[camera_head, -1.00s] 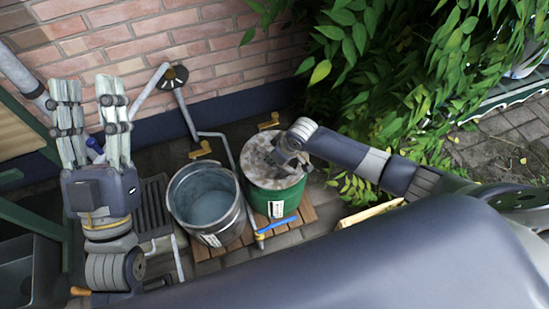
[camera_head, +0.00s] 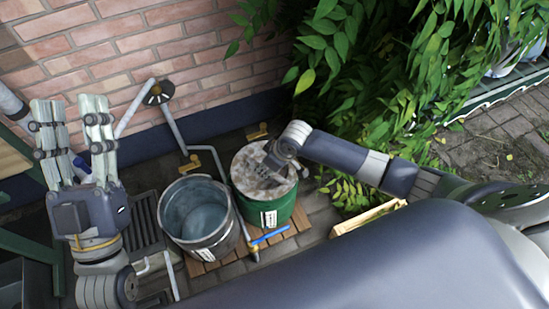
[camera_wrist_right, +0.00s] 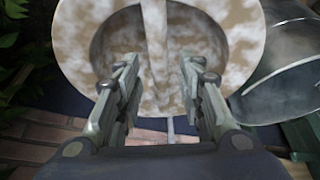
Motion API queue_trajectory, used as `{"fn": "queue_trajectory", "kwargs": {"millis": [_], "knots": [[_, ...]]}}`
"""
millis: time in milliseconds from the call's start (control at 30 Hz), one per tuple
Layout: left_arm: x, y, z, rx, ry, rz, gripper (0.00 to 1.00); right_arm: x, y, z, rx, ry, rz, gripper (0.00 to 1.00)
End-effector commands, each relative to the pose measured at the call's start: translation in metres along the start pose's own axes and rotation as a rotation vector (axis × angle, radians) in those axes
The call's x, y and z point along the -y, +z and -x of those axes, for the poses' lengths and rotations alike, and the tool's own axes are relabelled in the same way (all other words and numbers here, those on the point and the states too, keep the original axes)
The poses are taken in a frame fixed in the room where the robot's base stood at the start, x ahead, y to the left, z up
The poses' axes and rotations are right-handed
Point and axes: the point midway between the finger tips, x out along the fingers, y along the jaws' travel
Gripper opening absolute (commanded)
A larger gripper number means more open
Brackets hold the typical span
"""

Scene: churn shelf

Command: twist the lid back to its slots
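A mottled white-and-brown lid (camera_head: 252,163) lies on top of a green churn (camera_head: 283,208). My right gripper (camera_head: 268,172) is over the lid, partly hidden by its own wrist in the head view. In the right wrist view the lid (camera_wrist_right: 244,40) has a round recess crossed by a raised bar (camera_wrist_right: 156,50). My right gripper (camera_wrist_right: 162,90) is open there, one finger on each side of the bar, with gaps to it. Whether the lid sits in its slots cannot be seen. My left gripper (camera_head: 70,108) is open and empty, raised at the left with its fingers up.
An open metal bucket (camera_head: 197,250) stands left of the churn, both on a wooden slatted base (camera_head: 292,229). A blue-handled tap (camera_head: 268,236) is in front. Pipes (camera_head: 172,125) and a brick wall (camera_head: 150,50) are behind. Leafy branches (camera_head: 350,80) hang close to the right arm.

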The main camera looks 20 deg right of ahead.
Motion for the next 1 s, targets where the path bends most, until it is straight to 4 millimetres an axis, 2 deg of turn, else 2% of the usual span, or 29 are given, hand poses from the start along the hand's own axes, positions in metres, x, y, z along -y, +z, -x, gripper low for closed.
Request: {"fn": "queue_trajectory", "kwargs": {"millis": [200, 433, 600, 833, 933, 1000], "knots": [[0.0, 0.0, 0.0, 0.001, -0.001, 0.0, 0.4, -0.001, 0.0, 0.04, -0.002, 0.002, 0.003, 0.36], [0.0, 0.0, 0.0, 0.001, -0.001, 0.0, 0.4, -0.001, 0.0, 0.073, -0.001, 0.002, 0.002, 0.36], [0.0, 0.0, 0.0, 0.001, -0.001, 0.0, 0.4, 0.0, 0.0, 0.084, -0.001, 0.0, 0.001, 0.36], [0.0, 0.0, 0.0, 0.001, -0.001, 0.0, 0.4, 0.002, -0.001, 0.086, -0.005, -0.002, 0.001, 0.36], [0.0, 0.0, 0.0, 0.001, -0.001, 0.0, 0.4, 0.015, -0.012, 0.085, -0.063, -0.022, 0.01, 0.36], [0.0, 0.0, 0.0, 0.001, -0.001, 0.0, 0.4, 0.035, -0.03, 0.087, -0.156, -0.049, 0.02, 0.36]]}}
